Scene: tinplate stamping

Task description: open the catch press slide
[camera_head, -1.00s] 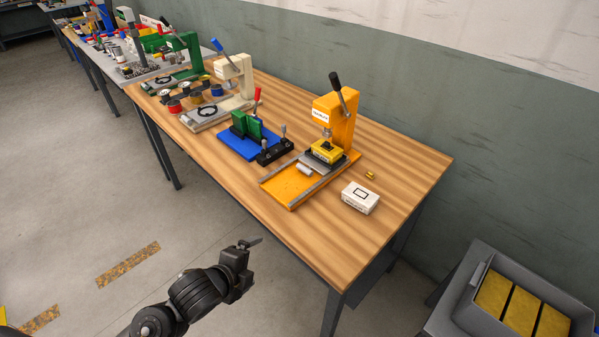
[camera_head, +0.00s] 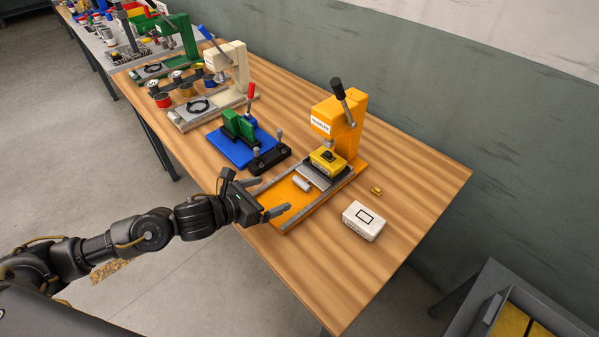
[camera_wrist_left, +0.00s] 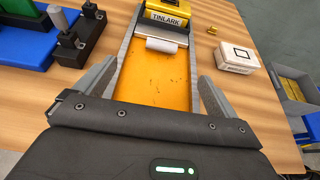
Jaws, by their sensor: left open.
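The orange press (camera_head: 352,128) stands on the wooden table with its black-knobbed lever raised. A yellow block marked TINLARK (camera_head: 327,160) sits under its head, and it also shows in the wrist view (camera_wrist_left: 166,14). The grey slide (camera_head: 314,175) lies below the block, with a pale cylindrical handle (camera_head: 301,184) at its front; the handle shows in the wrist view too (camera_wrist_left: 161,45). The orange base between two grey rails is bare in front of the handle. My left gripper (camera_head: 276,196) is open and empty over the front of this base, apart from the handle. My right gripper is not in view.
A white box (camera_head: 361,221) and a small brass piece (camera_head: 376,190) lie right of the press. A black fixture with upright pins (camera_head: 268,156) and a blue-and-green fixture (camera_head: 241,142) stand to its left. A grey bin (camera_head: 520,298) stands at lower right.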

